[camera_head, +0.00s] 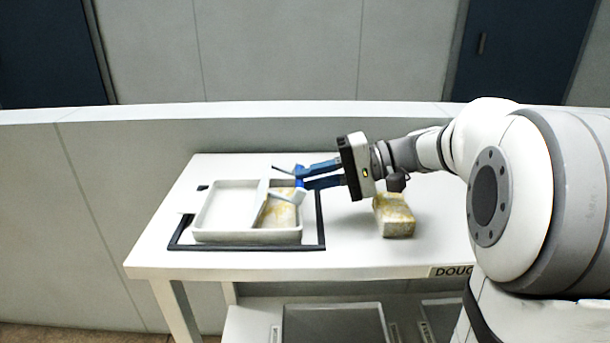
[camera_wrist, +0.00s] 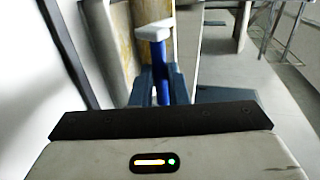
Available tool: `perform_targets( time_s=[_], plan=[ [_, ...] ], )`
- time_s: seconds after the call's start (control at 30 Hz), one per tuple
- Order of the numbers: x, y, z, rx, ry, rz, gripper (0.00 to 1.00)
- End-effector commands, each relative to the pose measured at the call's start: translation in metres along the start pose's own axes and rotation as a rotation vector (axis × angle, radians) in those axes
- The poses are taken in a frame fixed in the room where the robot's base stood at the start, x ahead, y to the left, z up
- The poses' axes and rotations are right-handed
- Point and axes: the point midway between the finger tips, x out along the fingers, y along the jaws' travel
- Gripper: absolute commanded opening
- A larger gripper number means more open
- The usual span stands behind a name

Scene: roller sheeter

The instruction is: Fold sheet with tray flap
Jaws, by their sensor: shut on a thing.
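The shallow pale tray (camera_head: 222,236) sits on the white table, inside a black frame outline. A yellowish-brown sheet (camera_head: 281,214) lies in its right part. A pale flap (camera_head: 260,198) stands tilted up near the tray's middle, with a pale arm reaching right over the sheet. My gripper (camera_head: 303,178) is above the tray's right side, its blue fingers shut on a blue handle (camera_head: 299,170). In the wrist view the blue handle (camera_wrist: 160,75) stands between the fingers, with a white piece (camera_wrist: 154,31) at its end. My fingers hide part of the handle.
A yellowish speckled block (camera_head: 396,221) stands on the table to the right of the tray, below my wrist. The table (camera_head: 345,262) is otherwise clear around it. A low grey wall (camera_head: 90,160) runs behind. Trays (camera_head: 333,322) rest on the lower shelf.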

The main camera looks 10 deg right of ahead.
Motion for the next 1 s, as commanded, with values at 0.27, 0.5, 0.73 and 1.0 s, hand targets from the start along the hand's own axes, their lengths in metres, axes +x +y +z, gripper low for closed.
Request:
perform_targets(
  time_s=[0.27, 0.5, 0.73, 1.0],
  plan=[
    [-0.0022, 0.0032, -0.0009, -0.001, 0.004, 0.000, 0.00],
    [-0.0022, 0.0025, -0.0009, -0.002, 0.004, 0.000, 0.00],
    [-0.0020, 0.0020, -0.0008, -0.003, 0.003, -0.001, 0.26],
    [-0.0015, 0.0020, -0.0004, -0.003, 0.002, -0.001, 0.36]
  ],
)
